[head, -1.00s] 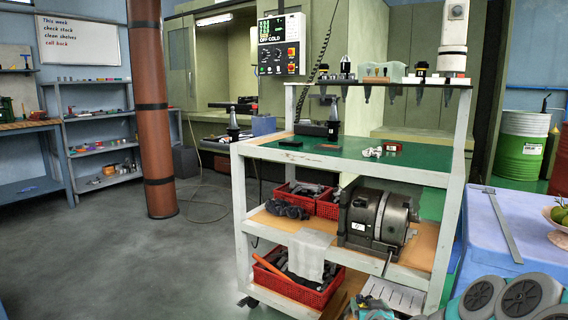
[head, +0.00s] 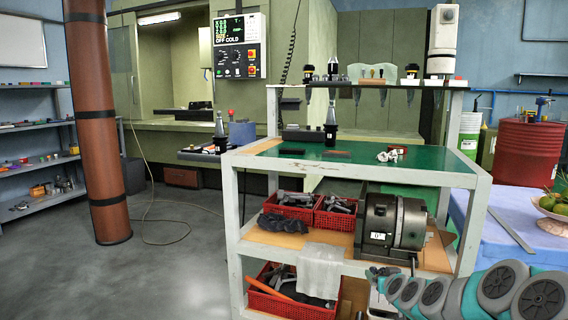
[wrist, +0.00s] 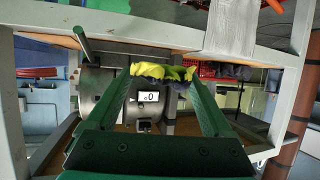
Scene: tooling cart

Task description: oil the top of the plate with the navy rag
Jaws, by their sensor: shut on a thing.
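In the head view my gripper (head: 382,273) is low at the cart's front right, before the grey machine, and the rag is too small to make out. On the cart's green top (head: 400,167) lies a thin brownish flat piece (head: 337,153), which may be the plate. A dark flat piece (head: 271,152) lies left of it. My gripper is well below that top and apart from both.
The grey machine (head: 378,222), a dark cloth (head: 283,223) and red baskets (head: 295,207) fill the middle shelf. A white cloth (head: 320,270) hangs from its edge. A tool holder (head: 330,128) and small pale parts (head: 388,156) stand on the top. A blue-covered table (head: 490,225) is at right.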

